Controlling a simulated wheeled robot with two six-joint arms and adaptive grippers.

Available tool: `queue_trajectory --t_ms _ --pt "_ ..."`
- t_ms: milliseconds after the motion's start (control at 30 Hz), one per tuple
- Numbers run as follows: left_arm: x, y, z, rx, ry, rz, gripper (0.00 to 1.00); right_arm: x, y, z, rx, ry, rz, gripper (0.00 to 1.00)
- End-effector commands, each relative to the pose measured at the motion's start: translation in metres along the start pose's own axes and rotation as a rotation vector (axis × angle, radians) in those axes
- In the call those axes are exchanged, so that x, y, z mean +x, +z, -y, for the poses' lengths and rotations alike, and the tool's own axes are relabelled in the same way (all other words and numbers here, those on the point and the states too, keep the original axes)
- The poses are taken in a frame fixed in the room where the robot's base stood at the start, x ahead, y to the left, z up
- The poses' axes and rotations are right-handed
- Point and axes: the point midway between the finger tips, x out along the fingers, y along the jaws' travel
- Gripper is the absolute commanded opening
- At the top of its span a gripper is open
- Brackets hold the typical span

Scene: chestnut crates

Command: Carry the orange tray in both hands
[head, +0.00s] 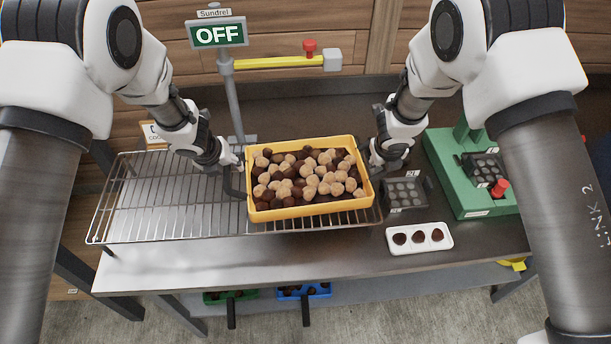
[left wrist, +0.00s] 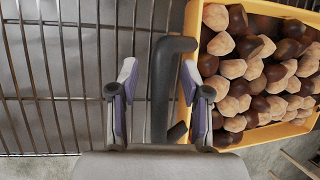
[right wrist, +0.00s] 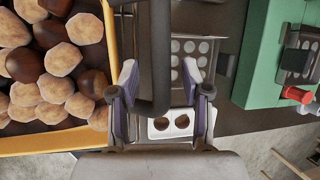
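The orange tray (head: 302,211) is full of pale and dark brown chestnuts and sits on the right part of the wire rack. It has a dark handle on each short side. My left gripper (head: 236,168) is at the left handle; in the left wrist view its two fingers stand apart on either side of the handle (left wrist: 165,90), with gaps showing. My right gripper (head: 372,165) is at the right handle; in the right wrist view its fingers stand apart with the handle (right wrist: 161,60) between them. Both grippers look open.
The wire rack (head: 150,205) is bare left of the tray. Right of the tray are a dark mould plate (head: 404,193), a white dish (head: 420,238) with three chestnuts and a green machine (head: 450,175). An "OFF" sign (head: 217,35) on a post stands behind.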

Motion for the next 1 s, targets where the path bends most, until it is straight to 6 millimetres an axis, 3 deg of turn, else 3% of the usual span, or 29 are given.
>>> queue_trajectory --t_ms 33,133,567,1000 --pt "0.000 0.000 0.000 0.000 0.000 0.000 0.33 0.000 0.000 0.000 0.000 0.000 0.000 0.33" --pt "0.000 0.000 0.000 0.000 0.000 0.000 0.00 0.000 0.000 0.000 0.000 0.000 0.000 0.00" --pt "-0.003 0.002 0.001 0.000 -0.001 0.002 0.00 -0.003 0.002 0.001 0.000 -0.001 0.002 0.00" --pt "-0.045 0.019 0.009 0.000 -0.001 0.002 0.00 -0.045 0.019 0.010 0.000 -0.001 0.002 0.00"
